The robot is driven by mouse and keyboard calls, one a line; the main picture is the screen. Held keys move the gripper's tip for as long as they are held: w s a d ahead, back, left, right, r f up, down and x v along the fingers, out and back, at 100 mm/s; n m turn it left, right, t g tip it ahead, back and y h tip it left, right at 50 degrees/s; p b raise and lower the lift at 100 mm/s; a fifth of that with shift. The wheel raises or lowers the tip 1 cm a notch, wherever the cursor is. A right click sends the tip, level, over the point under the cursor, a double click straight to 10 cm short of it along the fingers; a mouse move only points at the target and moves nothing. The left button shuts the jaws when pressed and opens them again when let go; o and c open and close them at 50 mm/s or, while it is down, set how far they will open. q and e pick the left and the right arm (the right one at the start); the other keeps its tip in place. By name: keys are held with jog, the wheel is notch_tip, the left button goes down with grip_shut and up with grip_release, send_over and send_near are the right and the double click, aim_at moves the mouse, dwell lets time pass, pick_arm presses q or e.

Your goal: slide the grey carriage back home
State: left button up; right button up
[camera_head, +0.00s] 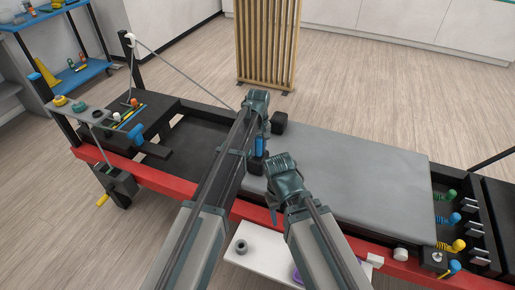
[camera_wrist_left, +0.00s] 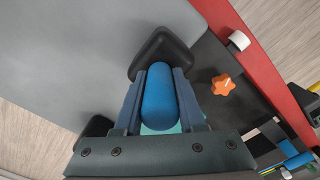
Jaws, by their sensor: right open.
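The grey carriage (camera_head: 350,165) is a flat padded slab lying across the right half of the long red-sided frame. A blue upright handle (camera_head: 260,146) stands at its left end, between black blocks. My left gripper (camera_head: 257,103) is over that handle. In the left wrist view, its two fingers (camera_wrist_left: 160,92) lie along both sides of the rounded blue handle (camera_wrist_left: 158,98) and appear to touch it, with the grey carriage (camera_wrist_left: 60,60) behind. My right gripper (camera_head: 283,170) is open, in front of the carriage's left end near the red rail, holding nothing visible.
The red rail (camera_head: 160,175) runs along the near side. Coloured springs (camera_head: 447,219) sit at the frame's right end. A crank with a yellow grip (camera_head: 103,200) hangs at the left. A wooden slatted panel (camera_head: 267,45) stands behind. A blue shelf (camera_head: 80,73) is at far left.

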pick_arm(q)
jog(key=o, duration=0.4)
notch_tip(320, 180, up, 14)
jog(key=p, duration=1.4)
jog(key=shift+f, duration=0.1)
jog(key=s+a+m, duration=0.1)
jog(key=s+m, duration=0.2)
jog(key=s, duration=0.6)
jog(key=s+a+m, duration=0.1)
jog(key=s+m, duration=0.2)
jog(key=s, duration=0.7)
jog(key=s+a+m+y, duration=0.1)
jog(key=s+a+m, duration=0.1)
jog(key=s, duration=0.7)
jog(key=shift+s+r+m, duration=0.3)
jog(key=shift+s+m, duration=0.1)
